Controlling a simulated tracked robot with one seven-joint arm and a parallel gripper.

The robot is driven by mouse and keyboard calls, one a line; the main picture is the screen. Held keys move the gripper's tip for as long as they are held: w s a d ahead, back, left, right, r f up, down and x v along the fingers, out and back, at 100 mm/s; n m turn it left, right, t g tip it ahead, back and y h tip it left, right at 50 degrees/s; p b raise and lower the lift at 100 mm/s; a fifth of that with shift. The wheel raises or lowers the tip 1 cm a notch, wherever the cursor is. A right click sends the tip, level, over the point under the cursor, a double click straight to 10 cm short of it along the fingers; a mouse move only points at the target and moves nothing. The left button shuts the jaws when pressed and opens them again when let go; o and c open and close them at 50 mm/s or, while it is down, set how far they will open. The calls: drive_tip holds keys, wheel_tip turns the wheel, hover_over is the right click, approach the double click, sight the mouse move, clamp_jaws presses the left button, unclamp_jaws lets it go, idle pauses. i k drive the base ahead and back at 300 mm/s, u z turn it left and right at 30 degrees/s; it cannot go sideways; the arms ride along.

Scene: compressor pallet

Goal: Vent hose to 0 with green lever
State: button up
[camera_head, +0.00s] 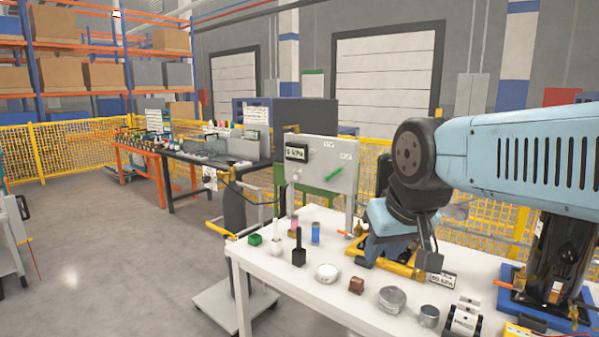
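The green lever (333,174) is on the front of a light grey panel (318,188) that stands at the back of the white table. It slants up to the right. A display (296,154) at the panel's upper left seems to read 0 kPa. A light blue machine (390,222) sits on a yellow pallet (362,260) right of the panel. A small display (442,281) in front of it seems to read 65 kPa. I cannot make out the hose clearly. My gripper (428,245) hangs below my dark wrist, right of the lever and apart from it. Its fingers are too unclear to judge.
The white table (330,308) carries a green block (255,239), a blue can (316,232), a black upright tool (299,250), a white round tin (327,272), a brown block (356,285) and grey tins (392,298). A blue base plate (515,305) is at right. Open floor lies left.

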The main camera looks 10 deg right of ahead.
sight(339, 170)
drive_tip(key=u, duration=0.05)
drive_tip(key=i, duration=1.5)
drive_tip(key=z, duration=0.5)
